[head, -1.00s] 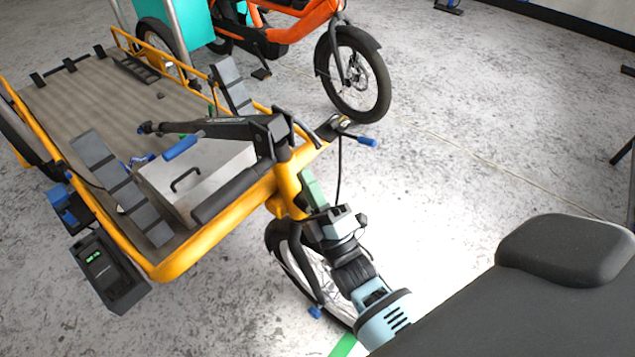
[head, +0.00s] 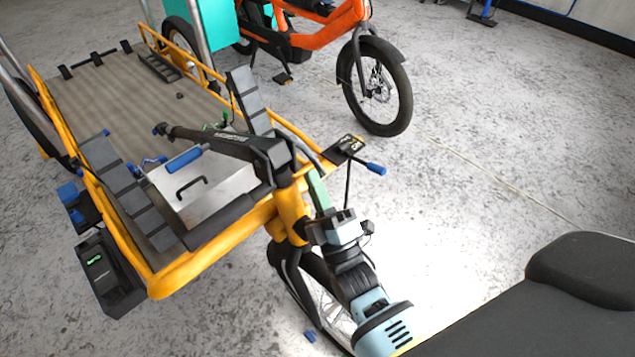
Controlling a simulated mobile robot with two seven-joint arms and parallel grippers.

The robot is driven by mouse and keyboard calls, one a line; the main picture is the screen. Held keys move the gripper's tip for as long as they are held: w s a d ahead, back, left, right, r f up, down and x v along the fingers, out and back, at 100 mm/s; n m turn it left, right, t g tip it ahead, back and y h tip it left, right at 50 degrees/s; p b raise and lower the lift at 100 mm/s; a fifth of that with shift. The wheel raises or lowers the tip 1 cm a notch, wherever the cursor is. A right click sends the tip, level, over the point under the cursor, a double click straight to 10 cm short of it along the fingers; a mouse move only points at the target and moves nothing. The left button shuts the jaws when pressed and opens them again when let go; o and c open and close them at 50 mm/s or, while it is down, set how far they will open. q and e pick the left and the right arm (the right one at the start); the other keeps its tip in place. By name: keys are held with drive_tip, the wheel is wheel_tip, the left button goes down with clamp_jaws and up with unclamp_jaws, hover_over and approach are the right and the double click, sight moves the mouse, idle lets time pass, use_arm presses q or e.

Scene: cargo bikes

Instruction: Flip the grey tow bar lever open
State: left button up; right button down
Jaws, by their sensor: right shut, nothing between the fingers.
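My right gripper (head: 318,187) reaches up from the bottom right, with light blue and dark wrist parts and pale green fingers. It is shut and empty. Its fingertips appear beside the yellow steering post (head: 290,208) of the cargo bike, below a black plate with white lettering (head: 345,148). A dark tow bar (head: 222,141) runs left from the top of the post over the cargo bed. I cannot make out a grey lever on it for certain; the gripper and post may hide it. Whether the fingertips touch anything is unclear. My left gripper is out of view.
The yellow-framed bed (head: 125,95) holds a silver case (head: 205,185). A blue-tipped handle (head: 375,168) sticks out right of the post. An orange bike (head: 315,35) stands behind.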

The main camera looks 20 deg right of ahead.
drive_tip(key=shift+d, duration=0.15)
idle(0.5)
drive_tip(key=shift+w+d+n+g+y, duration=0.25)
drive_tip(key=shift+d+n+y, duration=0.2)
drive_tip(key=shift+n+y, duration=0.85)
drive_tip(key=shift+w+d+n+g+y, duration=0.1)
drive_tip(key=shift+d+n+g+y, duration=0.3)
drive_tip(key=shift+n+y, duration=0.85)
drive_tip(key=shift+w+d+n+g+y, duration=0.35)
drive_tip(key=shift+n+y, duration=0.5)
drive_tip(key=shift+y, duration=0.9)
drive_tip(key=w+d, duration=0.1)
drive_tip(key=d, duration=0.1)
drive_tip(key=shift+w+d+r+b, duration=0.35)
drive_tip(key=shift+w+d+r, duration=0.05)
